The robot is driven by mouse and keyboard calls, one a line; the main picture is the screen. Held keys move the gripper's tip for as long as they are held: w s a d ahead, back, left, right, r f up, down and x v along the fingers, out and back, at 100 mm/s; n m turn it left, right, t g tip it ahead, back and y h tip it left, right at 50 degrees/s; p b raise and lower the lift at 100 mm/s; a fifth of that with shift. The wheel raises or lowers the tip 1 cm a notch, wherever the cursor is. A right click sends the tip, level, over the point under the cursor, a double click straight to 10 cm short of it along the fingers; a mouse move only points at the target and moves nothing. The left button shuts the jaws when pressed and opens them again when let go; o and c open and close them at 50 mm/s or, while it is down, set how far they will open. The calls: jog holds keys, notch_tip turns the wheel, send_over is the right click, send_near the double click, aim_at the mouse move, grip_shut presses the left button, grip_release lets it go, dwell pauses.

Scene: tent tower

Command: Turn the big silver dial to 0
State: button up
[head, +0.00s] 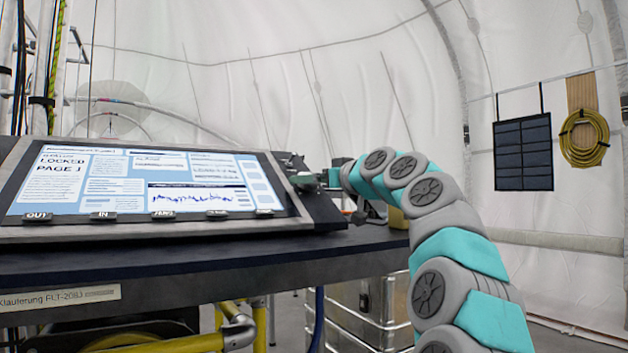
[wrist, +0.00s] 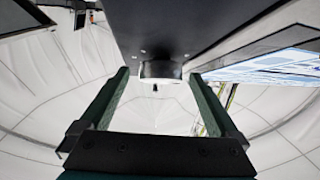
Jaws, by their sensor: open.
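The silver dial (wrist: 161,70) shows in the wrist view as a short round knob on the edge of a dark panel (wrist: 165,25). A small dark spot is on or just below its near rim. My gripper (wrist: 158,77) is open. Its two green fingers point toward the dial, one on each side, with visible gaps between them and the knob. Whether the fingertips reach alongside the dial is unclear. In the head view my gripper (head: 325,178) is at the right edge of the display console (head: 322,210). Dial markings cannot be read.
The tilted screen (head: 140,185) shows "LOCKED" and "PAGE 1", with labelled tabs along its bottom. The console stands on a dark table (head: 200,262). A metal case (head: 370,305) is beneath and behind it. A dark panel (head: 523,153) and a yellow cable coil (head: 585,138) hang at right.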

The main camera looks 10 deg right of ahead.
jog(key=c, duration=1.4)
jog(key=shift+o, duration=0.2)
jog(key=shift+n+g+y+p, duration=0.3)
jog(key=shift+n+y+p, duration=0.1)
jog(key=shift+n, duration=0.1)
jog(key=shift+w+d+r+n+g+y+p, duration=0.15)
jog(key=shift+n+g+y+p, duration=0.1)
jog(key=shift+n+y+p, duration=0.25)
jog(key=shift+a+r+n+g+y+p, duration=0.1)
jog(key=shift+n+g+y+p, duration=0.2)
jog(key=shift+n+p, duration=0.3)
jog(key=n+g+y+p, duration=0.1)
jog(key=p, duration=0.2)
jog(key=n+g+y+p, duration=0.1)
jog(key=n+p, duration=0.1)
jog(key=p, duration=0.1)
jog(key=shift+d+r, duration=0.15)
jog(key=shift+d, duration=0.1)
jog(key=shift+n+g+p, duration=0.35)
jog(key=shift+n+p, duration=0.05)
jog(key=shift+p, duration=0.05)
jog(key=n+g+y+p, duration=0.1)
jog(key=p, duration=0.1)
jog(key=shift+w+d+n+p, duration=0.1)
jog(key=shift+w+n+p, duration=0.05)
jog(key=shift+n+p, duration=0.15)
jog(key=shift+f+n+g+p, duration=0.2)
jog(key=shift+n+g+p, duration=0.6)
jog(key=shift+g, duration=0.2)
